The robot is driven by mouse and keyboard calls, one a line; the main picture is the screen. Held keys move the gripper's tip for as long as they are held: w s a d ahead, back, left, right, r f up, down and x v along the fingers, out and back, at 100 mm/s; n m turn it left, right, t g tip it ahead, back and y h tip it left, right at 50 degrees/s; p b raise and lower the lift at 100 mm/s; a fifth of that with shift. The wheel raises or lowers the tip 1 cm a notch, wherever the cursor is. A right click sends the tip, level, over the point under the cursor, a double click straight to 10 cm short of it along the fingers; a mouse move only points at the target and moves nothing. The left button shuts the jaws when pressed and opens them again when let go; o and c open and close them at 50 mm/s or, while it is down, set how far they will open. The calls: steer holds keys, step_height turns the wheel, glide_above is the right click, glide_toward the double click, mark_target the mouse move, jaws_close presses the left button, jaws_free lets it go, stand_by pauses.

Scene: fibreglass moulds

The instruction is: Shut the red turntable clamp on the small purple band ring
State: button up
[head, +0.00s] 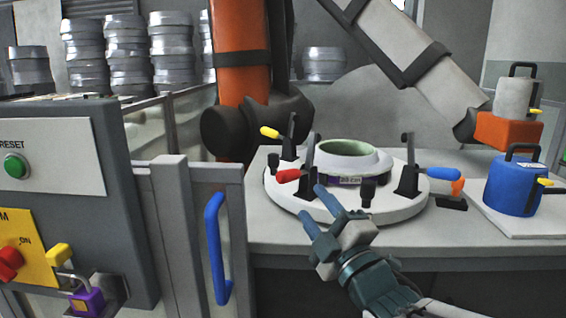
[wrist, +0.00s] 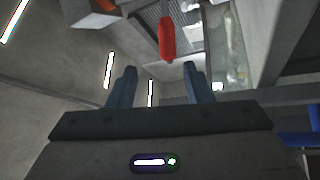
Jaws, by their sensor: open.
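The red turntable clamp's handle (head: 288,176) sticks out to the left at the front left of the round white turntable (head: 400,209). Its black arm stands upright, off the ring. The pale ring mould (head: 376,163) with a green inside and a purple band (head: 345,181) sits on the turntable. My gripper (head: 313,203) is open and empty, in front of and a little below the red handle, apart from it. In the wrist view the red handle (wrist: 166,35) shows beyond the gap between my open fingers (wrist: 160,72).
Clamps with yellow (head: 270,132) and blue (head: 443,174) handles also stand on the turntable, their arms upright. A blue pot (head: 512,187) and an orange block (head: 508,131) are at the right. A grey control cabinet (head: 75,190) and a gate with a blue handle (head: 215,248) stand left.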

steer(key=p+x, duration=0.3)
steer(key=x, duration=1)
steer(key=shift+a+f, duration=0.3)
steer(key=shift+f, duration=0.05)
steer(key=shift+w, duration=0.1)
steer(key=shift+c, duration=0.4)
jaws_close()
